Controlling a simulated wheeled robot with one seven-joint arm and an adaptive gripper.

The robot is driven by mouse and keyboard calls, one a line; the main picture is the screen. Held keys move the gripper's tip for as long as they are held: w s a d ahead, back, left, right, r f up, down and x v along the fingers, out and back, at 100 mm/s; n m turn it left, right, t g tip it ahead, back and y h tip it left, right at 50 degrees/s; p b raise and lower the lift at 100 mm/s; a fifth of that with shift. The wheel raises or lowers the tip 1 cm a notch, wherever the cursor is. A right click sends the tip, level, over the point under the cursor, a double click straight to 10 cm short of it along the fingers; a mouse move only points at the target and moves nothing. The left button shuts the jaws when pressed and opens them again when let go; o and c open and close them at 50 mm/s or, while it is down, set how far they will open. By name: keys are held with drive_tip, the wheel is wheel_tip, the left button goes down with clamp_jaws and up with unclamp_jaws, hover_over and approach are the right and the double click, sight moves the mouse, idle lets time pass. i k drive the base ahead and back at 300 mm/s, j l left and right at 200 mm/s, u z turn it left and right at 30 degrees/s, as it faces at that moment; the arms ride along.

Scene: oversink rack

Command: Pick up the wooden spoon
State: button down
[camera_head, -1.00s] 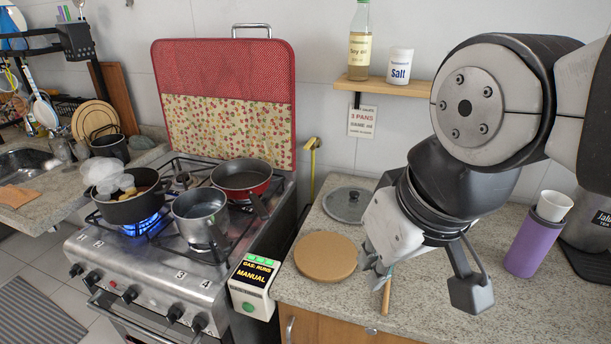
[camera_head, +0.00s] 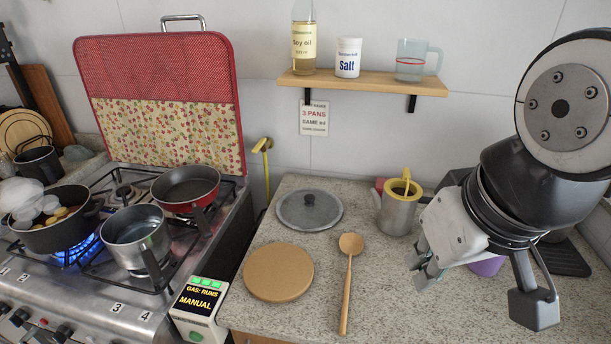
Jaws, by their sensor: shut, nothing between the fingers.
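The wooden spoon (camera_head: 346,291) lies on the speckled countertop, its bowl towards the wall and its long handle towards the front edge. It is fully visible and nothing touches it. My gripper (camera_head: 426,275) is to the right of the spoon, apart from it, with its fingers pointing down and to the left. The fingers are shut and hold nothing.
A round cork board (camera_head: 278,273) and a pan lid (camera_head: 309,210) lie left of the spoon. A metal mug with a yellow rim (camera_head: 398,212) stands behind, near my gripper. A purple cup (camera_head: 487,266) is partly hidden behind my gripper. The stove with pans (camera_head: 139,240) is at left.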

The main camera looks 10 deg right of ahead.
sight(351, 243)
drive_tip(key=u, duration=1.25)
drive_tip(key=z, duration=1.25)
drive_tip(key=k+j+z, duration=0.15)
drive_tip(key=j, duration=0.25)
drive_tip(key=k, duration=0.1)
